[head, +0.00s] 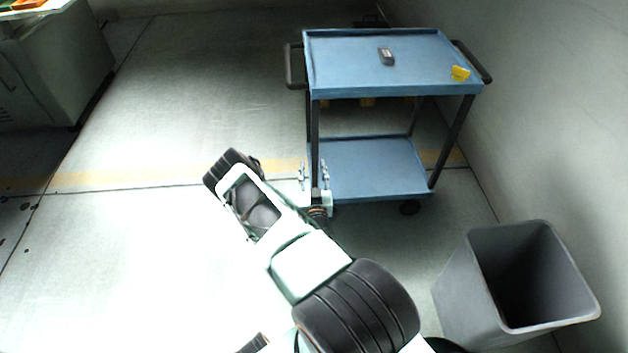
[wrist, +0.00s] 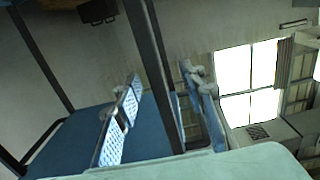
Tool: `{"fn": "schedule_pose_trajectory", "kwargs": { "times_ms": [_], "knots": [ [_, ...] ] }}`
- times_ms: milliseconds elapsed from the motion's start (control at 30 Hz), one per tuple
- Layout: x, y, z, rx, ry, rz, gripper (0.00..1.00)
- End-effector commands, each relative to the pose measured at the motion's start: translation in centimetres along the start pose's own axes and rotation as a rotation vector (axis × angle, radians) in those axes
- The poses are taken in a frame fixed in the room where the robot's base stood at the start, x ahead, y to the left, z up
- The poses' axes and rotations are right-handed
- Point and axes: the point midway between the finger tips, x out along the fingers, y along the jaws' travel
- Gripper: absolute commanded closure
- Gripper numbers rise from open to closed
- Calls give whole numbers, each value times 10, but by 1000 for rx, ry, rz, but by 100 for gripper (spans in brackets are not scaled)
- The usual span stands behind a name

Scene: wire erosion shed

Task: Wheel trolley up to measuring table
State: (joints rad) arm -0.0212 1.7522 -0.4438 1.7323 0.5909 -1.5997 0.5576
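The blue two-shelf trolley (head: 345,78) stands at the upper right near the wall, with dark legs and a black handle at each end. My gripper (head: 314,178) is at its front left leg, low down near the lower shelf (head: 375,170). In the wrist view, the dark leg (wrist: 150,60) passes between the two fingers of my gripper (wrist: 165,115). The fingers are apart, with gaps visible beside the leg. A grey cabinet-like unit (head: 65,60) with a bright top is cut off at the upper left; I cannot tell whether it is the measuring table.
A dark handheld device (head: 386,57) and a yellow item (head: 460,73) lie on the trolley's top. A grey open bin (head: 470,285) stands at the lower right by the wall (head: 540,130). The floor (head: 190,90) between the trolley and the grey unit is clear.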

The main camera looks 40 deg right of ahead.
Motion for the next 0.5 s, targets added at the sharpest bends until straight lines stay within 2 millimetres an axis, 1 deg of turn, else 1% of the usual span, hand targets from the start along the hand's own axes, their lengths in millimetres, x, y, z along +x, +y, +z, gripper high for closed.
{"fn": "schedule_pose_trajectory", "kwargs": {
  "times_ms": [33,100,233,500],
  "knots": [
    [-7,8,11,-2,1,-3,62],
    [-12,15,17,-1,4,-7,62],
    [-16,20,20,1,7,-9,62],
    [-16,20,19,1,7,-9,62]
  ]
}}
